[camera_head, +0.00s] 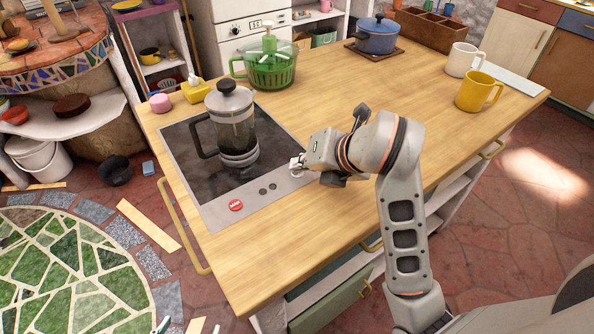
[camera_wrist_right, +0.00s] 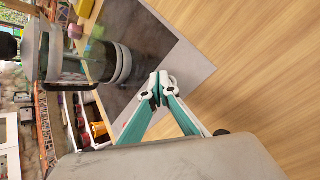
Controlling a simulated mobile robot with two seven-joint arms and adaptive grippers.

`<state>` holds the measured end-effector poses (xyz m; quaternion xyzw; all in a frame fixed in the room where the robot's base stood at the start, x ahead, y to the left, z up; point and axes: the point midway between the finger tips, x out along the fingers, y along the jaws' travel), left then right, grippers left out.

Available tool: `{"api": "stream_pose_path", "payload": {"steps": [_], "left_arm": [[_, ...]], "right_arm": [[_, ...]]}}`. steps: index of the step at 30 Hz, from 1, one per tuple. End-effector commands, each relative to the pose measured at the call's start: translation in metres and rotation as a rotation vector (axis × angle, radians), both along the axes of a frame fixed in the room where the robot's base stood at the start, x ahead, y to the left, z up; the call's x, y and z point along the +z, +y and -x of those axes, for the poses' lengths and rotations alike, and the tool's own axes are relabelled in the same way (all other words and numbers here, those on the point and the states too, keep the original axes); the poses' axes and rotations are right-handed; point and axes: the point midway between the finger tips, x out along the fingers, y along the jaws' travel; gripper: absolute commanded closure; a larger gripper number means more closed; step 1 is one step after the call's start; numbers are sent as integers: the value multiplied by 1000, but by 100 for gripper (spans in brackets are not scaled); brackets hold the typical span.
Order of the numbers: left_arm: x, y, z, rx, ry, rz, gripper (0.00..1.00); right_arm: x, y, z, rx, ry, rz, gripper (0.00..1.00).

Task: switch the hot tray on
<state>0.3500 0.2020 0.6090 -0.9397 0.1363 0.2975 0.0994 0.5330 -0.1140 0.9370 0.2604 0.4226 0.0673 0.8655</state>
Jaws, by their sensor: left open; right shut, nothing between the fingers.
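The hot tray (camera_head: 188,160) is a dark glass plate with a silver front strip (camera_head: 225,208), set on the wooden counter. A red round mark with white lettering (camera_head: 235,205) and two small dark knobs (camera_head: 267,189) are on the strip. The tray also shows in the right wrist view (camera_wrist_right: 150,40). A glass French press (camera_head: 233,125) stands on the plate. My right gripper (camera_head: 297,166) is shut and empty, its tips at the strip's right end; I cannot tell whether they touch. They hide that spot. My left gripper (camera_head: 190,326) barely shows at the bottom edge, fingertips apart.
A blue pot (camera_head: 377,38), white mug (camera_head: 462,60) and yellow mug (camera_head: 477,92) are farther right. The counter's middle is clear.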

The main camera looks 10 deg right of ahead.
Motion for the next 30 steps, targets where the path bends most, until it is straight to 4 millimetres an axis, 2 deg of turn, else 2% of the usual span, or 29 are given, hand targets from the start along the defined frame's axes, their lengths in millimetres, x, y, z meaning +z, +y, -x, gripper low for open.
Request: {"api": "stream_pose_path", "payload": {"steps": [15, 30], "left_arm": [[-3, 0, 1, 0, 3, 0, 20], [13, 0, -4, 0, -12, 0, 20]], "right_arm": [[-3, 0, 0, 0, 0, 0, 100], [9, 0, 0, 1, 0, 1, 100]]}}
